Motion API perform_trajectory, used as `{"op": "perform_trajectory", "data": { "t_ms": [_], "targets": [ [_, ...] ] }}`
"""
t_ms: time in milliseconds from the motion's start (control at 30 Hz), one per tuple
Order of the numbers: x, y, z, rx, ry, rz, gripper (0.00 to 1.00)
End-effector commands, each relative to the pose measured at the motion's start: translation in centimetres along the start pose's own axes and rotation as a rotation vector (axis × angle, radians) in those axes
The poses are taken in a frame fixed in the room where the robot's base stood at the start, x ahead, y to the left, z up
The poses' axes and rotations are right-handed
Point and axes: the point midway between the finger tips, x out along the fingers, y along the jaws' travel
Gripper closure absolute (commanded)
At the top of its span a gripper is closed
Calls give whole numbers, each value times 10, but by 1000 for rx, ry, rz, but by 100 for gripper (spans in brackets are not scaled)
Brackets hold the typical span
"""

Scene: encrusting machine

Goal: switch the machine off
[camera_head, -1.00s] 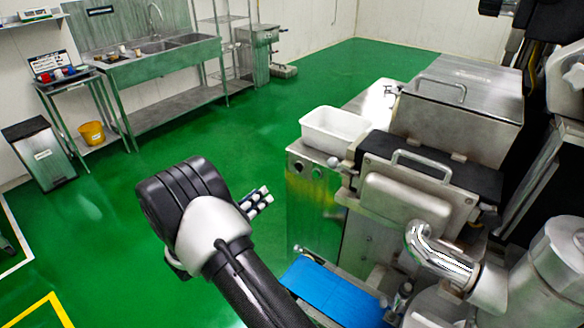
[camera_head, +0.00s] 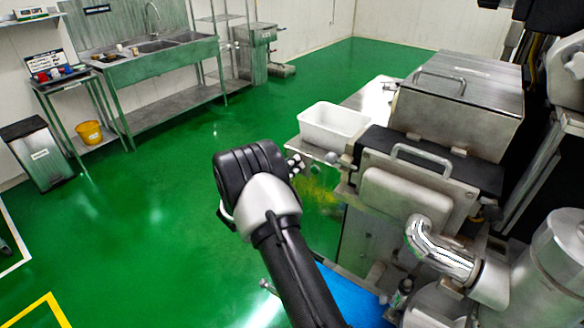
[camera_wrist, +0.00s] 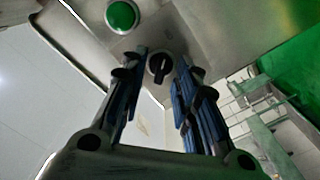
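The steel machine (camera_head: 372,232) stands at the right in the head view. In the wrist view, a dark rotary knob (camera_wrist: 159,67) sits on its steel panel, with a round green button (camera_wrist: 122,16) up and to the left. My gripper (camera_wrist: 161,58) is open, and the knob appears between its two fingertips. I cannot tell whether the fingers touch it. The knob and button are hidden there.
A blue belt (camera_head: 352,298) juts out low beside my arm.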

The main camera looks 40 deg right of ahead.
Motion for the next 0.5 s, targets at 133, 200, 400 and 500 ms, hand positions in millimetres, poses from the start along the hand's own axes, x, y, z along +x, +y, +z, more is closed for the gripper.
{"op": "perform_trajectory", "data": {
  "t_ms": [133, 200, 400, 500],
  "targets": [
    [6, 0, 0, 0, -1, 0, 72],
    [7, 0, 0, 0, -1, 0, 72],
    [6, 0, 0, 0, -1, 0, 74],
    [6, 0, 0, 0, -1, 0, 81]
  ]
}}
